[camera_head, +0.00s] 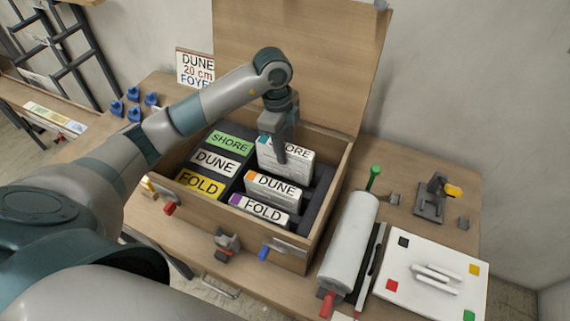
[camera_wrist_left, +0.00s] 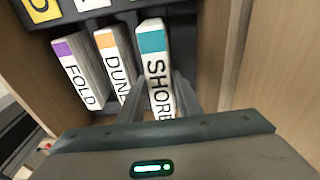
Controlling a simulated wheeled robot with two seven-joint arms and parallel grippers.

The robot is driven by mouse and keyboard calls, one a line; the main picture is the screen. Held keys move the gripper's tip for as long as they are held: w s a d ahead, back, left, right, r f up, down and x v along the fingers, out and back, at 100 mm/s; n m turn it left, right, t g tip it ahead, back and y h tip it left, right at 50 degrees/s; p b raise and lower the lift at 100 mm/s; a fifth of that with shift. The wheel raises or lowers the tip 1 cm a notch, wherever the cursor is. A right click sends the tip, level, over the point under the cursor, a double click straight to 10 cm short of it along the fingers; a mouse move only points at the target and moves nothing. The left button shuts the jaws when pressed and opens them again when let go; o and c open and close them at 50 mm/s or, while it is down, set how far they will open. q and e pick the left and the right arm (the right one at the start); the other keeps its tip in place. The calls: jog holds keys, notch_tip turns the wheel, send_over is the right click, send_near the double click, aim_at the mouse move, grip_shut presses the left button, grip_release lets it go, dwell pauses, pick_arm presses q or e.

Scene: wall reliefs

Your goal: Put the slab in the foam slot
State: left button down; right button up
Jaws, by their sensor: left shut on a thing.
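My left gripper (camera_head: 279,135) reaches down into the open wooden crate (camera_head: 308,258) and is shut on the white SHORE slab (camera_head: 284,160). The slab has a teal corner patch and stands upright at the back of the foam (camera_head: 318,200); I cannot tell how deep it sits. In the left wrist view the SHORE slab (camera_wrist_left: 155,70) is between the fingers. The DUNE slab (camera_head: 272,190), with an orange patch, and the FOLD slab (camera_head: 259,210), with a purple patch, stand in front of it. Green SHORE, white DUNE and yellow FOLD labels lie left of the slabs. My right gripper is not in view.
The crate's lid (camera_head: 300,55) stands open behind. A white roll (camera_head: 349,240), a white panel with coloured corners (camera_head: 430,278) and a grey clamp (camera_head: 432,197) lie on the right. Blue pieces (camera_head: 133,95) and a DUNE sign (camera_head: 196,70) are at the left.

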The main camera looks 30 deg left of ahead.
pick_arm(q)
jog(key=shift+f, duration=1.25)
jog(key=shift+f+p, duration=0.3)
jog(key=shift+p, duration=0.05)
jog(key=shift+f+p, duration=0.35)
jog(key=shift+f, duration=1.2)
jog(key=shift+f, duration=0.1)
